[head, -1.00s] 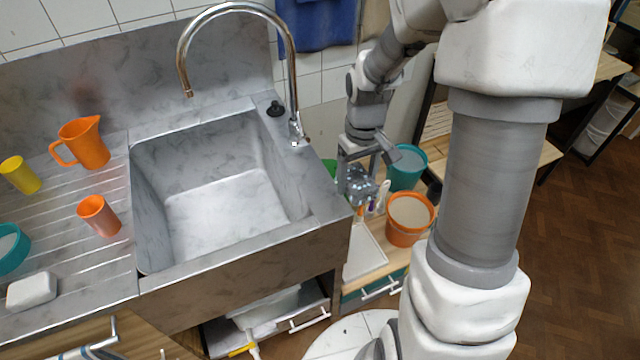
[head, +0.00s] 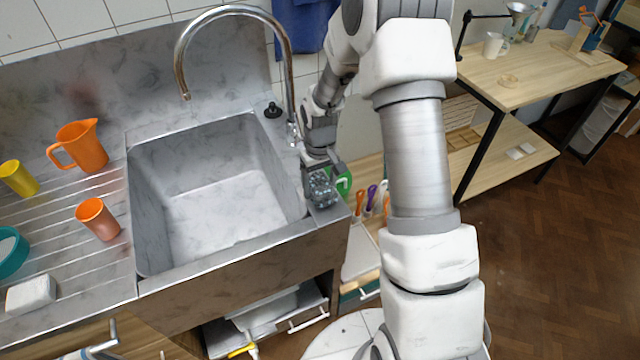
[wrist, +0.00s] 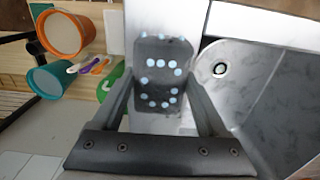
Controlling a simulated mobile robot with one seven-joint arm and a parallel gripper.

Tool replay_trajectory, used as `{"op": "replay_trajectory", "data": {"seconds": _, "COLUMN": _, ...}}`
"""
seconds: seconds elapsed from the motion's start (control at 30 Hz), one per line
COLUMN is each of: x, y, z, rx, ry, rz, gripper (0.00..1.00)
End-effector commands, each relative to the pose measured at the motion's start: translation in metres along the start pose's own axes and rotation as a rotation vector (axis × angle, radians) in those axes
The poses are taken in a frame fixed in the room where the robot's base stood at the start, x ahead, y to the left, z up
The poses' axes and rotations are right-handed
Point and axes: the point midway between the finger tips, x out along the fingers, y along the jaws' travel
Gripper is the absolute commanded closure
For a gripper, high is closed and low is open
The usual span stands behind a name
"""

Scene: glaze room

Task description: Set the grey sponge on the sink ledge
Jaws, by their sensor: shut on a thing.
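The grey sponge (head: 321,190), dotted with pale blue spots, is between the fingers of my gripper (head: 318,172). In the wrist view the sponge (wrist: 157,58) sits upright in the frame between the two fingers of my gripper (wrist: 162,82), which is shut on it. The sink ledge (head: 303,226) is the grey strip along the right side of the basin. In the wrist view the pale ledge (wrist: 170,18) lies behind the sponge. The sponge is over or at the ledge; whether it touches it I cannot tell.
The sink basin (head: 215,195) is empty, with a tall curved tap (head: 290,75) and black plug (head: 273,110) behind. An orange jug (head: 82,147), orange cup (head: 97,218) and white block (head: 31,294) stand on the left drainer. Orange (wrist: 62,32) and teal (wrist: 52,72) buckets are beside the sink.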

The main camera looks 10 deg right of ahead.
Motion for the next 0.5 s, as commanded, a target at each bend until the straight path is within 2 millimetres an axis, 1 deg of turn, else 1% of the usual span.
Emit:
{"op": "replay_trajectory", "data": {"seconds": 0.23, "x": 0.0012, "y": 0.0002, "z": -0.0004, "rx": 0.0, "ry": 0.001, "rz": 0.0, "gripper": 0.68}}
{"op": "replay_trajectory", "data": {"seconds": 0.37, "x": 0.006, "y": 0.0001, "z": -0.0002, "rx": 0.0, "ry": 0.001, "rz": 0.0, "gripper": 0.68}}
{"op": "replay_trajectory", "data": {"seconds": 0.4, "x": 0.0045, "y": 0.0002, "z": -0.0003, "rx": 0.0, "ry": 0.001, "rz": 0.0, "gripper": 0.19}}
{"op": "replay_trajectory", "data": {"seconds": 0.47, "x": 0.0043, "y": 0.0001, "z": -0.0002, "rx": 0.001, "ry": 0.001, "rz": 0.0, "gripper": 0.08}}
{"op": "replay_trajectory", "data": {"seconds": 0.5, "x": 0.0043, "y": 0.0001, "z": -0.0001, "rx": 0.001, "ry": 0.001, "rz": 0.0, "gripper": 0.01}}
